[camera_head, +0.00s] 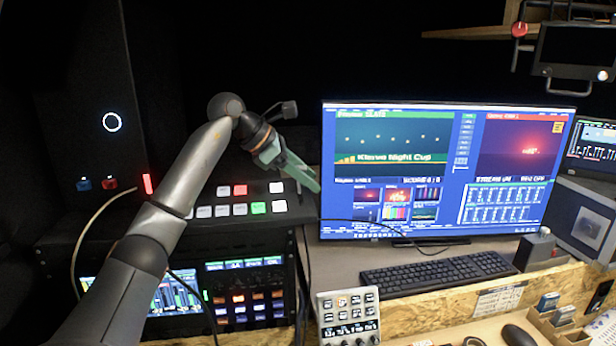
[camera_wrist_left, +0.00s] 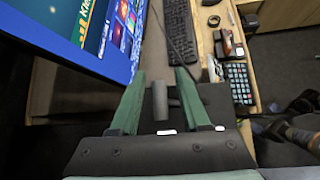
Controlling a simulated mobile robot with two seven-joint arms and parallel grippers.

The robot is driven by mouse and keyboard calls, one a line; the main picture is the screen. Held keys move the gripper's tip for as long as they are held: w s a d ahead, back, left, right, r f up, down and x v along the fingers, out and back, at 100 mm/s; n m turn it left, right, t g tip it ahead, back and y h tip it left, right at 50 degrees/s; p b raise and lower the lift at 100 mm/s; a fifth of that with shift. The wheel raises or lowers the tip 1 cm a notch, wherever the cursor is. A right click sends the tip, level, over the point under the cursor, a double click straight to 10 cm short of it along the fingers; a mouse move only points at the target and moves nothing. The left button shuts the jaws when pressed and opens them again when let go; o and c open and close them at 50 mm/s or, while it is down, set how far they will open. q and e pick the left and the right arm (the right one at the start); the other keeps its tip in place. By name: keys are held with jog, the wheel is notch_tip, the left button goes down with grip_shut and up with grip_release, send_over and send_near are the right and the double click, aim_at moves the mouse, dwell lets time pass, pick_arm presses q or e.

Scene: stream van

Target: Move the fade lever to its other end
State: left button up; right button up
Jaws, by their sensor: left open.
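My left gripper (camera_head: 312,182) has green fingers and hangs over the right end of the switcher panel (camera_head: 225,223), beside the big monitor. In the left wrist view the gripper (camera_wrist_left: 160,76) is open, its two fingers apart. A grey upright post, which looks like the fade lever (camera_wrist_left: 160,101), shows between the fingers. I cannot tell whether either finger touches it. In the head view I cannot make out the lever; the gripper and arm cover that part of the panel. Two pale buttons (camera_wrist_left: 167,132) show near the finger bases. My right gripper is not in view.
The big monitor (camera_head: 400,205) stands close to the right of the gripper. A keyboard (camera_head: 437,272) lies on the desk before it. A small button panel (camera_head: 348,312) stands at the front.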

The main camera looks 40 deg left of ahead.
pick_arm(q)
jog(key=shift+w+f, duration=0.1)
jog(key=shift+c, duration=0.3)
jog(key=c, duration=0.6)
grip_shut()
dwell(0.5)
